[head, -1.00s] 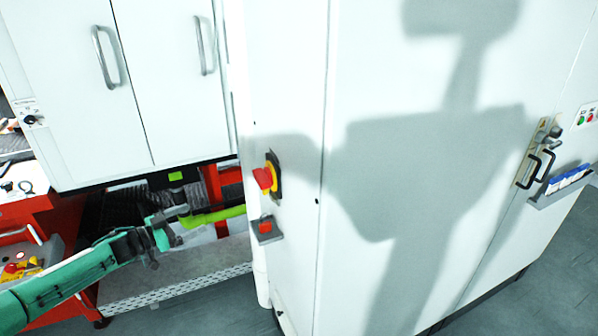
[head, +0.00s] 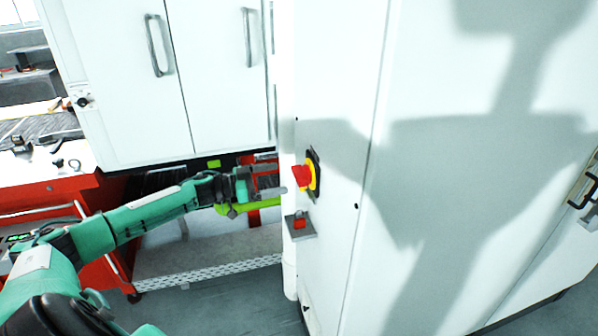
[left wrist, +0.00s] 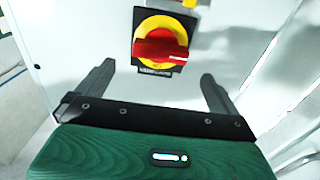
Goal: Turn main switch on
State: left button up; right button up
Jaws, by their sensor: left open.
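The main switch is a red rotary handle (head: 301,176) on a yellow disc with a black plate, mounted on the side of the white cabinet. It also shows in the left wrist view (left wrist: 160,46), with the red handle lying about level across the yellow disc. My left gripper (head: 277,181) is open just left of the switch in the head view. In the left wrist view its two fingers (left wrist: 155,85) stand apart, one on each side below the switch, apart from the handle. My right gripper is not in view.
A smaller red device on a grey bracket (head: 300,224) sits below the switch. The white cabinet (head: 440,180) fills the right. White double doors (head: 160,80) stand behind at the upper left. A red workbench (head: 90,190) is at the left.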

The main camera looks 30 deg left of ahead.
aim_at(295, 174)
pick_arm(q)
jog(key=p+x, duration=0.2)
jog(key=x, duration=0.4)
jog(key=shift+w+d+r, duration=0.1)
jog(key=shift+d, duration=0.05)
jog(key=shift+w+d, duration=0.45)
jog(key=shift+w, duration=0.1)
jog(key=c, duration=1)
